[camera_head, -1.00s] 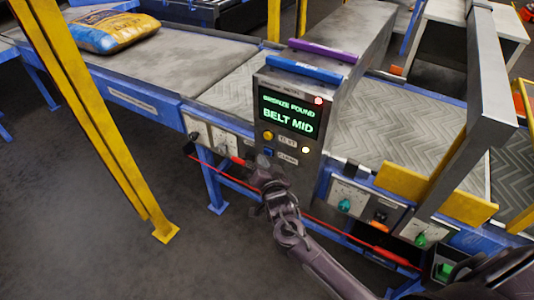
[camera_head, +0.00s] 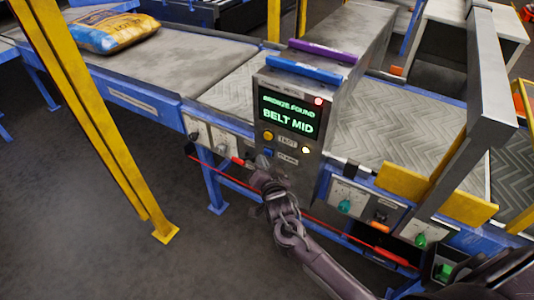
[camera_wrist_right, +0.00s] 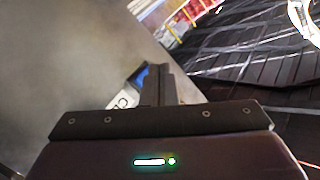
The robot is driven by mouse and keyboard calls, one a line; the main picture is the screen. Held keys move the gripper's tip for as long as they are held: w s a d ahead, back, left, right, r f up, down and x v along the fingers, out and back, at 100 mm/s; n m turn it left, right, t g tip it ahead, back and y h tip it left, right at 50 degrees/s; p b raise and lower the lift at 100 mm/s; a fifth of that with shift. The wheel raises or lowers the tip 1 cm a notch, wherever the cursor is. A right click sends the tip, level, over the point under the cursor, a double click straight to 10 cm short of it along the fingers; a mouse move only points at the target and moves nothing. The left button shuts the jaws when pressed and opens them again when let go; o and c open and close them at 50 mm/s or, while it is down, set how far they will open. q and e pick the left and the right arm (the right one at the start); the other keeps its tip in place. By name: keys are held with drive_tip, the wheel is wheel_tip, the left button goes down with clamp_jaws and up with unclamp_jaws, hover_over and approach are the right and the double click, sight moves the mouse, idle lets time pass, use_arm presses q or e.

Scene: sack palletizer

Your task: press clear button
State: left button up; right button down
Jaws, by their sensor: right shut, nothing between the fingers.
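The metal detector cabinet (camera_head: 292,145) stands at the belt, its screen (camera_head: 286,114) reading "BRONZE FOUND" and "BELT MID" in green. Below the screen are a yellow button (camera_head: 268,135) and, lower, a blue button beside the small "CLEAR" label (camera_head: 287,157). My right gripper (camera_head: 263,167) is shut and empty, its tips close to the cabinet face at the blue button. In the right wrist view the blue button (camera_wrist_right: 140,75) shows partly behind the shut fingers (camera_wrist_right: 157,84), next to the label (camera_wrist_right: 123,100). Whether the tips touch it I cannot tell. My left gripper is out of view.
A yellow-and-blue sack (camera_head: 115,32) lies on the belt at the far left. A yellow post (camera_head: 95,130) stands at left. Control boxes with green knobs (camera_head: 345,205) line the conveyor's front at right. A red cord (camera_head: 335,228) runs below. The floor at left is clear.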

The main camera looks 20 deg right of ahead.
drive_tip(key=shift+w+d, duration=0.1)
idle(0.7)
drive_tip(key=shift+w+d, duration=0.2)
drive_tip(key=shift+d, duration=0.05)
drive_tip(key=shift+w+d, duration=0.3)
drive_tip(key=shift+d, duration=0.15)
idle(1.0)
drive_tip(key=shift+a, duration=0.1)
drive_tip(key=shift+s+a, duration=0.6)
drive_tip(key=shift+a, duration=0.05)
drive_tip(key=shift+a+p, duration=0.1)
drive_tip(key=shift+p, duration=0.25)
drive_tip(key=s+a, duration=0.1)
drive_tip(key=a, duration=0.1)
drive_tip(key=s+a+p, duration=0.1)
drive_tip(key=s, duration=0.1)
drive_tip(key=shift+a, duration=0.4)
